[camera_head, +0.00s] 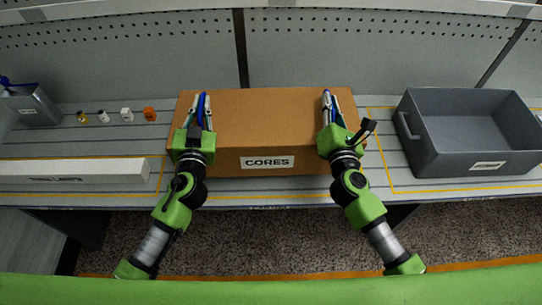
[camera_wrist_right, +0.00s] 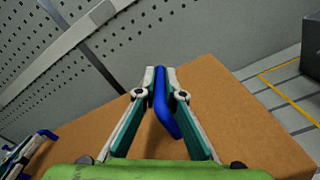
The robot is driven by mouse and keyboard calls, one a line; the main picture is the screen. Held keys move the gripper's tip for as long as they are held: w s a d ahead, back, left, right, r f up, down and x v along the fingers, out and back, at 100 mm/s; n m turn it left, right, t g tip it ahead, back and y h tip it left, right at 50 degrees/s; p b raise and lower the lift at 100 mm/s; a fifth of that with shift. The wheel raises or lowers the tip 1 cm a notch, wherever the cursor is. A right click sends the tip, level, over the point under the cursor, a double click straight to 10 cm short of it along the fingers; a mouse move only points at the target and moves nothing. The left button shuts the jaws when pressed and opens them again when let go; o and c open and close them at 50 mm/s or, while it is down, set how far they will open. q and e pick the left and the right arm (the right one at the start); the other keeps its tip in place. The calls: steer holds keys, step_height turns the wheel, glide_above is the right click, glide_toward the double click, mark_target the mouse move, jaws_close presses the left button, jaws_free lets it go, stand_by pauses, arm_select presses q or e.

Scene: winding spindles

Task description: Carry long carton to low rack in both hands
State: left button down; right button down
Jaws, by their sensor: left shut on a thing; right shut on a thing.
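The long brown carton (camera_head: 262,120), marked CORES, is at the middle of the slatted grey bench. I cannot tell if its underside touches the bench. My left gripper (camera_head: 201,98) is shut on a blue handle at the carton's left end. My right gripper (camera_head: 327,96) is shut on the blue handle at its right end; in the right wrist view the fingers (camera_wrist_right: 160,72) close around this blue handle (camera_wrist_right: 164,108) above the brown top. My grippers and wrists hide parts of the carton's ends. I see no separate low rack.
A grey open bin (camera_head: 440,150) stands to the right, inside yellow lines. A pegboard wall (camera_head: 300,50) rises behind.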

arm_select(q)
steer(key=shift+w+d+r, duration=0.15)
steer(key=shift+d, duration=0.05)
arm_select(e)
steer(key=shift+d+r, duration=0.25)
steer(key=shift+d, duration=0.05)
